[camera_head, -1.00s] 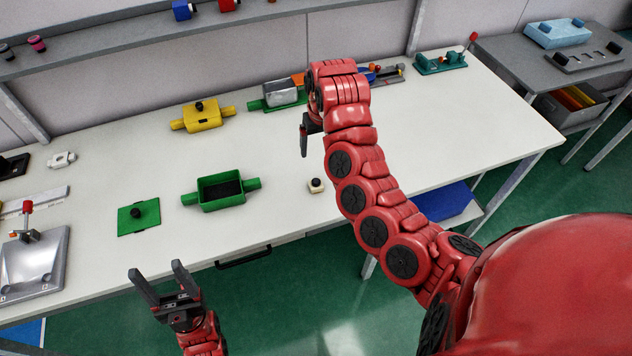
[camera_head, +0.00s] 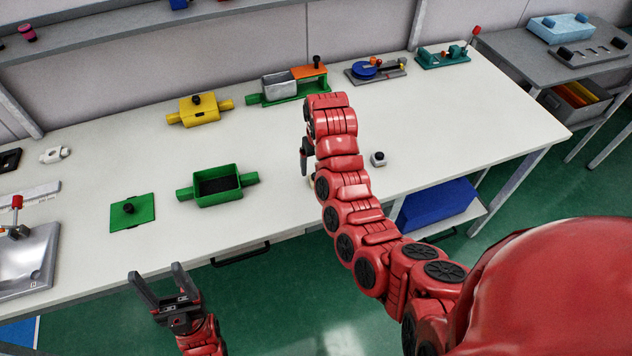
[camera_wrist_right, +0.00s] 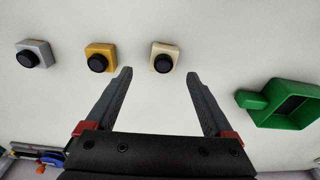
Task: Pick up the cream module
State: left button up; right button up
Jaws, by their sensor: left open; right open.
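The cream module (camera_wrist_right: 165,57) is a small block with a black round knob, standing on the white table in the right wrist view. My right gripper (camera_wrist_right: 158,74) is open and empty, with the module just beyond its fingertips and between their lines. I cannot tell the height of the fingers above the table. In the head view my right arm hides nearly all of the cream module. My left gripper (camera_head: 157,271) is open and empty, in front of the table's front edge.
An amber module (camera_wrist_right: 100,57) and a grey module (camera_wrist_right: 35,54) stand in a row beside the cream one. A green open box (camera_head: 217,187) and a green plate with a knob (camera_head: 132,211) lie to the left. A yellow box (camera_head: 199,111) stands farther back.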

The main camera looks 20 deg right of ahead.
jog(key=shift+f+p, duration=0.15)
jog(key=shift+p, duration=0.25)
jog(key=f+p, duration=0.2)
jog(key=f, duration=0.1)
jog(key=shift+a, duration=0.2)
jog(key=shift+w+f+p, duration=0.2)
jog(key=shift+f+p, duration=0.15)
jog(key=shift+f, duration=0.55)
grip_shut()
jog(key=shift+r, duration=0.1)
